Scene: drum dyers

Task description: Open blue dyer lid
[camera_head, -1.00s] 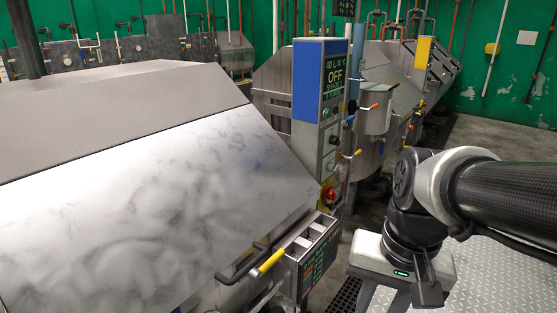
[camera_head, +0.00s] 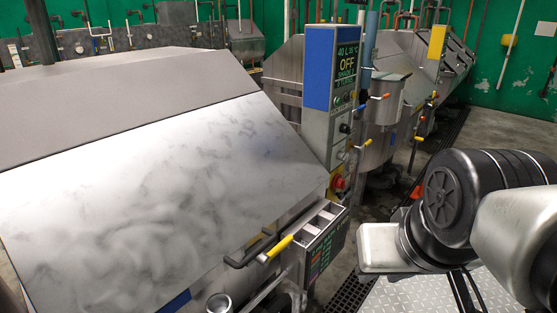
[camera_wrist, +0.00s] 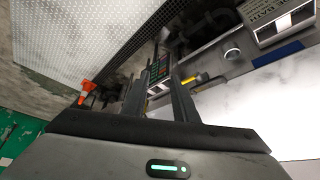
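The dyer beside the blue control column (camera_head: 319,65) has a large sloping steel lid (camera_head: 150,190), which lies down over the drum. A black bar handle (camera_head: 245,252) sits at its lower right edge, next to a yellow-gripped lever (camera_head: 278,246). The lid is a bright surface in the wrist view (camera_wrist: 270,95), and the yellow lever (camera_wrist: 190,79) shows near the fingers. My gripper (camera_wrist: 159,88) has its two dark fingers apart with nothing seen between them. In the head view my arm is at the right, clear of the handle; the fingertips are hard to make out.
A keypad panel (camera_head: 324,250) juts from the dyer's front right corner. Another dyer (camera_head: 400,95) with pipes and levers stands behind. Bare metal floor plate (camera_head: 415,297) lies at the lower right. An orange cone (camera_wrist: 86,91) shows in the wrist view.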

